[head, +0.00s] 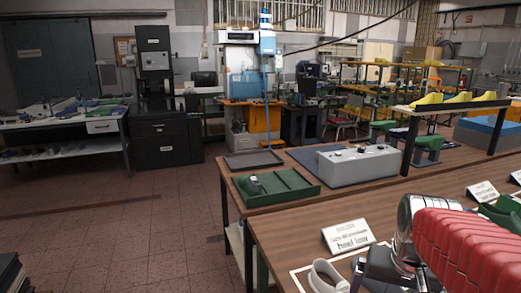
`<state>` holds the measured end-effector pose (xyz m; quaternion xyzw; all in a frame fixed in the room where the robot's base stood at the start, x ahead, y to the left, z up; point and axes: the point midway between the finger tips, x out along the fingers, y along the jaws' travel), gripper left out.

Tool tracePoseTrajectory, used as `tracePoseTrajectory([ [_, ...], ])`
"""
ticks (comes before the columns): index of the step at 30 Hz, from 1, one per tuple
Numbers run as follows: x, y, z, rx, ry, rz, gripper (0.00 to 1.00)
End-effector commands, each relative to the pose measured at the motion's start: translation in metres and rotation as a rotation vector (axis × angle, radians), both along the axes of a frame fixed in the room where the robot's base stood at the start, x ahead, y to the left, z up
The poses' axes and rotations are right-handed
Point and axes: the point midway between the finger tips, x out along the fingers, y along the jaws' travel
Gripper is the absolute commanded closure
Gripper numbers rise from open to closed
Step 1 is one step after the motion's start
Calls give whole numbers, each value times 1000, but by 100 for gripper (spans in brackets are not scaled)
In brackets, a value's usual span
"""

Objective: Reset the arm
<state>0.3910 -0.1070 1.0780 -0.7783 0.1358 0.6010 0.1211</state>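No gripper fingers can be made out in the head view. A large red ribbed part with a rounded chrome end fills the lower right corner, very close to the camera; I cannot tell for sure whether it is part of my arm. Dark metal pieces show below the chrome end, cut off by the bottom edge, and their shape is unclear.
A brown table (280,228) runs along the right, bearing a label card (347,236) and a pale ring-like piece (328,276). Beyond are a green tray (290,189) and a grey box (358,167). A workbench (60,123) stands far left. The tiled floor (130,225) is open.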

Motion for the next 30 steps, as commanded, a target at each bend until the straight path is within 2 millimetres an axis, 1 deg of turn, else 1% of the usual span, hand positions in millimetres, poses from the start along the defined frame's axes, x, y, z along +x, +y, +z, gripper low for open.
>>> tracePoseTrajectory([
  [1,-9,10,-1,-8,-14,34,2],
  [6,-33,36,-5,-34,-57,132,2],
  [15,-75,77,-12,-59,-137,261,2],
  [18,-86,88,-10,-63,-165,297,2],
  [21,-92,98,-3,-67,-203,328,2],
  [24,-93,104,6,-70,-231,350,2],
  [30,-93,108,6,-69,-234,361,2],
])
